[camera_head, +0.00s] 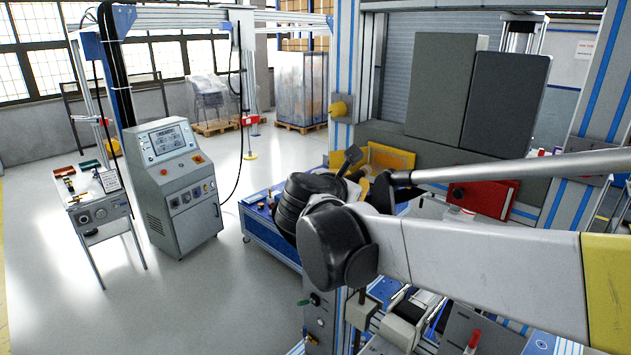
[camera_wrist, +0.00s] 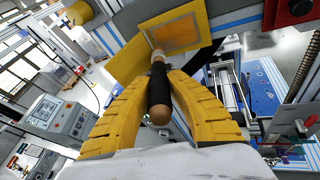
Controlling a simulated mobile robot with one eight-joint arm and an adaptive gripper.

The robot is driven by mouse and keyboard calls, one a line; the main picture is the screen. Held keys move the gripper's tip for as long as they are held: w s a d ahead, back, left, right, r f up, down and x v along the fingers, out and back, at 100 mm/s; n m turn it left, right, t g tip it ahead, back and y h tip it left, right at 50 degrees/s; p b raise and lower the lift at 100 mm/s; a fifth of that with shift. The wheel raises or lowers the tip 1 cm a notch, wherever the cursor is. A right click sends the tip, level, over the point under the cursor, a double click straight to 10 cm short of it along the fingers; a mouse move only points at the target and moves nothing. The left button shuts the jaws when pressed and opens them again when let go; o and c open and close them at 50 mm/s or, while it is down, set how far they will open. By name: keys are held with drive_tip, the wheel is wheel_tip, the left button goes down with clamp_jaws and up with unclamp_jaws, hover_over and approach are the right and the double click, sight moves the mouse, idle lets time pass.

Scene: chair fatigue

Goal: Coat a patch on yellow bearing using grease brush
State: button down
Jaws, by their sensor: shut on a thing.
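My gripper (camera_wrist: 158,82) is shut on a brush (camera_wrist: 159,95) with a black handle and a wooden butt end, between its two yellow ribbed fingers. The brush's pale head points away, towards a yellow plate (camera_wrist: 190,22) with an orange-grey rectangular patch. I cannot tell whether the bristles touch it. The yellow plate also shows in the head view (camera_head: 391,157), partly behind my arm. A yellow round part (camera_wrist: 77,13) sits at the upper left, also seen on a blue-edged post in the head view (camera_head: 341,107). I cannot tell which yellow part is the bearing.
A grey control console (camera_head: 175,180) stands at left beside a small instrument table (camera_head: 97,215). A red box (camera_head: 482,198) lies right of the yellow plate. Dark grey panels (camera_head: 505,100) stand behind. The floor at left is clear.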

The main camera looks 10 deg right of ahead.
drive_tip(key=shift+w+d, duration=0.45)
drive_tip(key=shift+d, duration=0.15)
drive_tip(key=shift+s+d, duration=0.1)
idle(1.5)
drive_tip(key=shift+s+a, duration=0.55)
drive_tip(key=shift+a, duration=0.3)
drive_tip(key=shift+s+a, duration=0.55)
drive_tip(key=shift+a, duration=0.25)
drive_tip(key=shift+s+a, duration=0.55)
drive_tip(key=shift+a, duration=0.4)
